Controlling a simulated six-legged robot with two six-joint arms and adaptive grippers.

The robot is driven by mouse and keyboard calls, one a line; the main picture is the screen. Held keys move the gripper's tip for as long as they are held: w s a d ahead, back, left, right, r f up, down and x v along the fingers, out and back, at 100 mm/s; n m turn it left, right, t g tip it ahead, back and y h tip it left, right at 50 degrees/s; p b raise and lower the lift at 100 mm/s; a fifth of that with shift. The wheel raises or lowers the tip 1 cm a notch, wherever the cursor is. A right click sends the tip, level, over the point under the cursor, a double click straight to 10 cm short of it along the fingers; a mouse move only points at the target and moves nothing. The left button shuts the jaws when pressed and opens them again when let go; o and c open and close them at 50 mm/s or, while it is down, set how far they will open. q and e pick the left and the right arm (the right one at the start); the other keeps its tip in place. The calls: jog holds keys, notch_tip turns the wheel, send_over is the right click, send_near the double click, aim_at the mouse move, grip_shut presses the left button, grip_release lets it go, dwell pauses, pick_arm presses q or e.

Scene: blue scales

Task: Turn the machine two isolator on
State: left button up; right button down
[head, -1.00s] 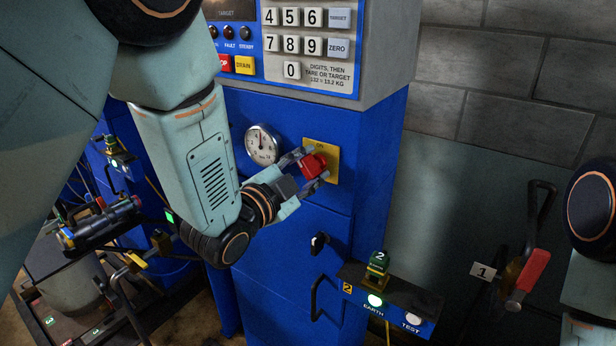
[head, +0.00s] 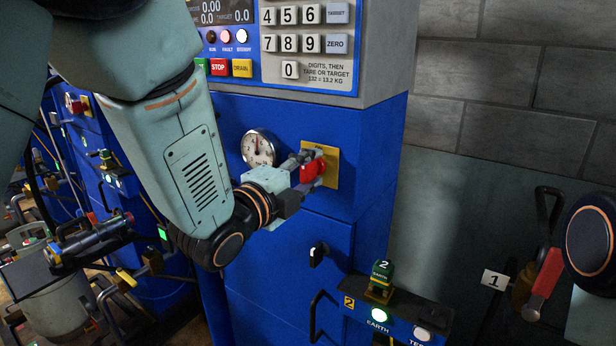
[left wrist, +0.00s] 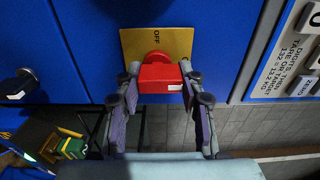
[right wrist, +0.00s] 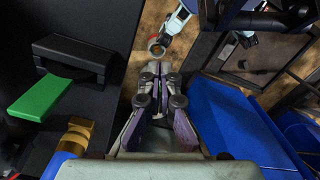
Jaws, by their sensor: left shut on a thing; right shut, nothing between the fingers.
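The isolator is a red handle (head: 312,171) on a yellow plate (head: 331,160), on the front of the blue machine (head: 290,240). In the left wrist view the red handle (left wrist: 160,78) sits between the fingers and the yellow plate (left wrist: 180,40) bears the word OFF. My left gripper (head: 309,166) is shut on the handle, a finger on each side; it also shows in the left wrist view (left wrist: 161,84). Fingers and wrist hide part of the handle in the head view. My right gripper (right wrist: 161,82) is shut and empty in the right wrist view.
A round gauge (head: 259,148) is close beside my left wrist. A keypad panel (head: 310,50) stands above. Below are a black latch (head: 318,254) and an EARTH/TEST box (head: 400,325) marked 2. A red-handled lever (head: 545,272) tagged 1 is at right.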

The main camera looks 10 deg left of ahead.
pick_arm(q)
jog(key=shift+r, duration=0.1)
dwell(0.4)
jog(key=o, duration=1.2)
jog(key=v, duration=0.7)
jog(key=shift+s, duration=0.2)
